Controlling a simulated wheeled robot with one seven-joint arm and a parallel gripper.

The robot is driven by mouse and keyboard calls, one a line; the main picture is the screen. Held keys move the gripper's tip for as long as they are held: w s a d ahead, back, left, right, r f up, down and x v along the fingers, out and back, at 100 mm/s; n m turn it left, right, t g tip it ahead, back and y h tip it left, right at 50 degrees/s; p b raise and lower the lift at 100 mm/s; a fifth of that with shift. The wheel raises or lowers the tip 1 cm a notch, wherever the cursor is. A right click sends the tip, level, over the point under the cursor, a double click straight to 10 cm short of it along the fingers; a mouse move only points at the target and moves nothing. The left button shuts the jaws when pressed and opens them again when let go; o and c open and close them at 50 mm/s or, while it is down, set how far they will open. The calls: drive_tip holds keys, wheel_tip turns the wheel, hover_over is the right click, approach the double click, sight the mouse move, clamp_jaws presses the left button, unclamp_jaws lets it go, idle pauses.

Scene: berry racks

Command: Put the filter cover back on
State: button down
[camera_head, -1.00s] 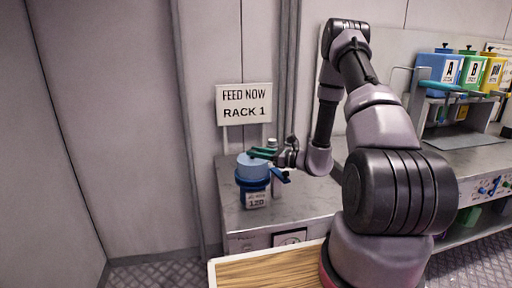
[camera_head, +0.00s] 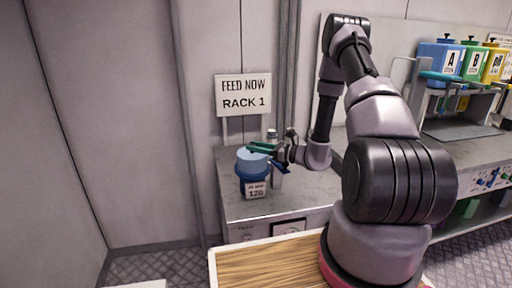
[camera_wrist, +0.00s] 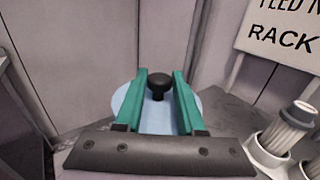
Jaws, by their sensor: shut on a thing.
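The filter cover is a light blue round lid (camera_head: 250,161) with a black knob. In the wrist view the pale blue disc (camera_wrist: 122,102) lies under my green fingers, with the knob between their tips. My gripper (camera_head: 258,147) is shut on the cover. The cover is over the dark blue filter housing (camera_head: 252,174), which stands on the grey counter and bears a white label reading 120. The cover looks on or very close to the housing's top; I cannot tell if it is fully seated. The wrist view hides the housing.
A pale, ribbed cylinder (camera_wrist: 291,127) stands in a light holder right of the cover. The grey counter (camera_head: 237,208) has free room in front. Blue, green and yellow boxes stand far right.

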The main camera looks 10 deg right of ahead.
drive_tip(key=shift+f, duration=0.15)
drive_tip(key=shift+c, duration=2.2)
unclamp_jaws()
drive_tip(key=v, duration=1)
drive_tip(key=shift+s+d, duration=0.25)
drive_tip(key=shift+s, duration=0.05)
